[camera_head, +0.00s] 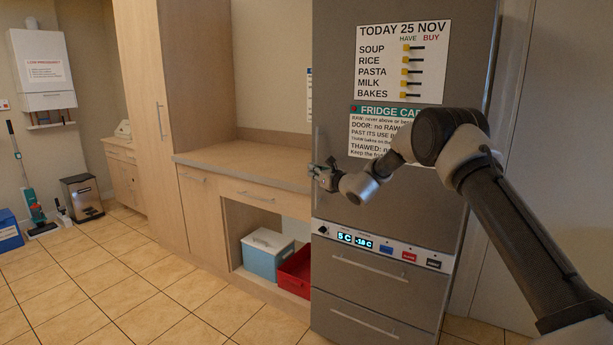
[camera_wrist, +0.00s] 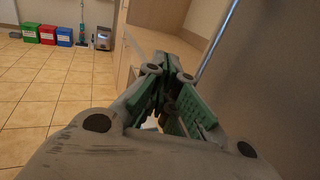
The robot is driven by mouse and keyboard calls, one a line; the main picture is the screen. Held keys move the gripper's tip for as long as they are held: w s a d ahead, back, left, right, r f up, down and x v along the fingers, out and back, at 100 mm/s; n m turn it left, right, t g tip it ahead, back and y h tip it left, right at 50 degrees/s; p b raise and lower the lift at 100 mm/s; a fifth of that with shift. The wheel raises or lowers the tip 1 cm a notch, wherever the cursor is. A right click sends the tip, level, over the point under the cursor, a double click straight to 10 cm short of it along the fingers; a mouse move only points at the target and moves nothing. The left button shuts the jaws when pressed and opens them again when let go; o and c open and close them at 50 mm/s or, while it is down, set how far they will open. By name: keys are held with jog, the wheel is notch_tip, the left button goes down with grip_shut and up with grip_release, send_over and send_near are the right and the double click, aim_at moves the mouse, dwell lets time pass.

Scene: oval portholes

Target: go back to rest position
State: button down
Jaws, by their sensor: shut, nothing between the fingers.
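My gripper (camera_head: 325,175) is shut and empty at the end of my raised arm, in front of the left edge of the grey fridge (camera_head: 400,205). From the head view it overlaps the fridge's left edge by the counter end; I cannot tell whether it touches anything. In the wrist view my gripper (camera_wrist: 166,68) has its green-grey fingers together and points along the cabinet fronts. A long metal handle (camera_wrist: 217,40) runs close to its right in that view.
A wooden counter (camera_head: 245,170) stands left of the fridge, with a blue-white cool box (camera_head: 265,255) and a red crate (camera_head: 296,270) in its lower opening. A bin (camera_head: 82,197) stands far left. The tiled floor (camera_head: 130,280) is clear at front left.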

jog(key=s+a+f+n+g+y, duration=0.1)
jog(key=s+a+f+n+g, duration=0.15)
jog(key=s+f+n, duration=0.35)
jog(key=s+a+f+n+g, duration=0.1)
jog(key=s+f+n+g, duration=0.25)
jog(key=s, duration=0.55)
jog(key=s+d+n+g, duration=0.5)
jog(key=s+d+n, duration=0.1)
jog(key=s, duration=0.6)
jog(key=s+d+r+n+h, duration=0.4)
jog(key=s+d+r, duration=0.1)
jog(key=s+d, duration=0.7)
jog(key=s+d+r+n+t+h, duration=0.1)
jog(key=s+d+r+n+h, duration=0.3)
jog(key=s+d, duration=0.8)
jog(key=s+d+r+n+h, duration=0.4)
jog(key=s+d+r, duration=0.4)
jog(key=s+d, duration=0.4)
jog(key=shift+d+r+n, duration=0.25)
jog(key=shift+d+n, duration=0.1)
jog(key=shift+d, duration=0.75)
jog(key=shift+s, duration=0.1)
